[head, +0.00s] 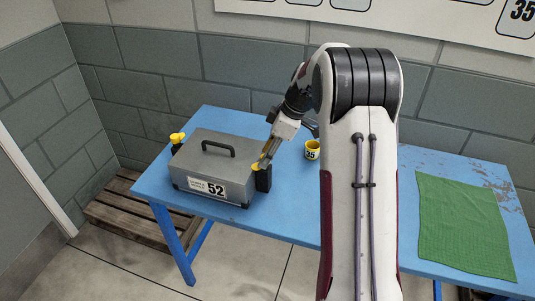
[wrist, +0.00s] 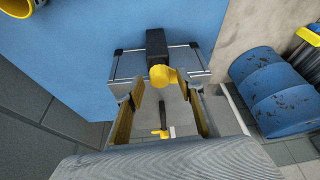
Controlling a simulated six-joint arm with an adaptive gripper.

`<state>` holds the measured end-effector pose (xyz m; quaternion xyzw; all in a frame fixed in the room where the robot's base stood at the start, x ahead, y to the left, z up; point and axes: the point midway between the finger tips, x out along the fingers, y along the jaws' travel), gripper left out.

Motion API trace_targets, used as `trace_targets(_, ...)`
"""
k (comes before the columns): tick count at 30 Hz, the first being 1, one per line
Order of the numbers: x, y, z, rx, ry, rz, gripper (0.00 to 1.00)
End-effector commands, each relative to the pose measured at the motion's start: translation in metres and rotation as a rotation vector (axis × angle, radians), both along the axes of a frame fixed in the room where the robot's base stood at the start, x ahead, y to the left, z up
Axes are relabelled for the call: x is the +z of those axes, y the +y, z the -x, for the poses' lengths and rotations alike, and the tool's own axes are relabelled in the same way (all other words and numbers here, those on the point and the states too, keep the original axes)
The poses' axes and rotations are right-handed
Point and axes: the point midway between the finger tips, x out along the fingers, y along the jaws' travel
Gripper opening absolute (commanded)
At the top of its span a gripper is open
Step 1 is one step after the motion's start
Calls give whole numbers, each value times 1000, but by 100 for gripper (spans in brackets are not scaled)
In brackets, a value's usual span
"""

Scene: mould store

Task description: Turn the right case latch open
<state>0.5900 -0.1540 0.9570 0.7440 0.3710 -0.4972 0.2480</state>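The grey case (head: 225,148) with a black handle and a "52" label lies shut on the blue table. Its right latch, a yellow knob (head: 256,167) on a black block (head: 263,180), is at the case's right end. In the wrist view the yellow knob (wrist: 161,77) shows its face, with a small tab toward the right. My gripper (head: 267,157) is just above this latch, pointing down. In the wrist view its two fingers (wrist: 163,96) are apart, one on each side of the knob; I cannot tell whether they touch it. The left latch (head: 177,138) is at the other end.
A yellow mug (head: 312,150) marked 35 stands behind and right of the case. A green cloth (head: 462,228) lies on the right of the table. A wooden pallet (head: 115,215) is on the floor at left. A blue drum (wrist: 268,93) shows in the wrist view.

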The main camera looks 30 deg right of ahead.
Motion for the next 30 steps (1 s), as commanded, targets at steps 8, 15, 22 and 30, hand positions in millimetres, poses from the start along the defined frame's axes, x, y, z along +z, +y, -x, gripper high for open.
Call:
trace_targets(8,0,0,0,-25,0,0,38)
trace_targets(15,0,1,1,-119,0,0,38)
trace_targets(22,0,2,1,-246,0,0,38)
trace_targets(30,0,3,2,-385,0,0,38)
